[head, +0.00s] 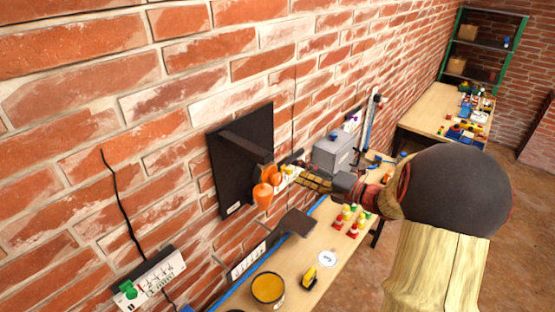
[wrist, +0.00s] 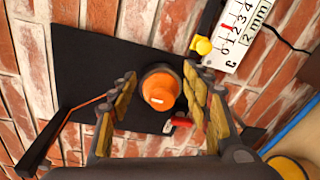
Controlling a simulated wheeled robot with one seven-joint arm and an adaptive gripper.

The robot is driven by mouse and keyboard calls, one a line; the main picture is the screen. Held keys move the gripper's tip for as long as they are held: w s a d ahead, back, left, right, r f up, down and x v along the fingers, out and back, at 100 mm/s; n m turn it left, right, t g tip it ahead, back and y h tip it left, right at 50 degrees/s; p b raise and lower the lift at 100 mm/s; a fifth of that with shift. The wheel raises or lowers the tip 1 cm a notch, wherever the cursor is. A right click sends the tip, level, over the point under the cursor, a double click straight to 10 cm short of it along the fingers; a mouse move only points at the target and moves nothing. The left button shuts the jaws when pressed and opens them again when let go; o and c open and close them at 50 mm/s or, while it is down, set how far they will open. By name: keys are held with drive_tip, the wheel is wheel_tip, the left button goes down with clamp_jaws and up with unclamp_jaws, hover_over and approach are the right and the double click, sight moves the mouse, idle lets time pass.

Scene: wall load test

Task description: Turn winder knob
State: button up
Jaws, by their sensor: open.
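The orange round knob (wrist: 161,88), which I take for the winder knob, has a short white mark on its face. It stands out from a black panel (wrist: 85,62) on the brick wall. In the wrist view my gripper (wrist: 159,74) is open, with one padded finger on each side of the knob. I cannot tell whether the pads touch it. In the head view my gripper (head: 300,180) reaches toward the wall beside the black panel (head: 240,150). Orange parts (head: 263,195) show there, and I cannot tell which is the knob.
A yellow knob (wrist: 202,46) and a scale plate (wrist: 240,32) sit near the right finger. A red piece (wrist: 181,122) is below the orange knob. A grey box (head: 333,152) is beyond my gripper.

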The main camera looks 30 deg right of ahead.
sight(279, 180)
drive_tip(key=s+a+f+m+p, duration=0.35)
drive_tip(key=m+p, duration=0.25)
drive_tip(key=m, duration=1.1)
drive_tip(key=w+a+m, duration=0.1)
drive_tip(key=w+m, duration=0.1)
drive_tip(key=w+a+r+m+p, duration=0.1)
drive_tip(key=w+m, duration=0.1)
drive_tip(key=w+a+m+t+p, duration=0.1)
drive_tip(key=w+m, duration=0.1)
drive_tip(key=w, duration=0.1)
drive_tip(key=shift+a+r, duration=0.15)
drive_tip(key=shift+a, duration=0.15)
drive_tip(key=shift+s, duration=0.1)
drive_tip(key=c, duration=1.1)
drive_tip(key=shift+n+b, duration=0.4)
drive_tip(key=shift+b, duration=0.45)
drive_tip(key=o, duration=1.1)
